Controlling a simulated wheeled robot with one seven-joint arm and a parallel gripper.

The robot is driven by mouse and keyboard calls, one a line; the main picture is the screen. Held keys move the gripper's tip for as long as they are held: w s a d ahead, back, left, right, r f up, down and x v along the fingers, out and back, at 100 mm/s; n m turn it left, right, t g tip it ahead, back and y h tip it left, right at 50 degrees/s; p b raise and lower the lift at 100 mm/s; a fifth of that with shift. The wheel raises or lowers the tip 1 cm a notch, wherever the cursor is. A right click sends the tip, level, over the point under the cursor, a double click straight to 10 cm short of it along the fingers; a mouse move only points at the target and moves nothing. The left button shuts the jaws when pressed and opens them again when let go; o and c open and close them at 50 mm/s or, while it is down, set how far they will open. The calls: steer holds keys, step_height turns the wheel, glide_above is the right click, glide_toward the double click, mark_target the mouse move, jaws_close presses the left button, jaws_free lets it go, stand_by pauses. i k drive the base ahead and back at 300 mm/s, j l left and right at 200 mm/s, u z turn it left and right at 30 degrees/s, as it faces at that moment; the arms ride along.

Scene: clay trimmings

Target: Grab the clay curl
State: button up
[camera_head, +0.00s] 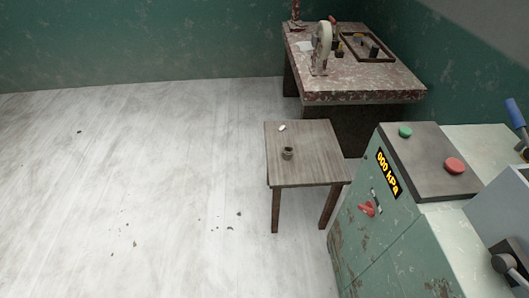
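A small wooden table (310,172) stands near the middle of the view. On it sits a small dark grey-brown piece (287,154) that looks rolled or cup-shaped. A smaller whitish piece (282,127) lies near the table's back left corner. The two pieces are apart. Either could be the clay curl; they are too small to tell for certain. My gripper is not in view, and nothing touches either piece.
A stone-topped bench (350,88) behind holds a tape dispenser (322,48) and a framed tray (367,47). A green machine (385,235) with buttons stands close at the right. Small dark bits lie on the pale floor (130,170), which is otherwise open at left.

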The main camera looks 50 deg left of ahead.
mark_target(287, 151)
steer(key=k+j+u, duration=0.1)
steer(key=u, duration=0.6)
steer(key=l+u, duration=0.15)
steer(key=u, duration=0.25)
steer(key=i+l+u, duration=0.1)
steer(key=u, duration=0.25)
steer(key=i+j, duration=1.55)
steer(key=i, duration=0.25)
steer(key=j+u, duration=0.05)
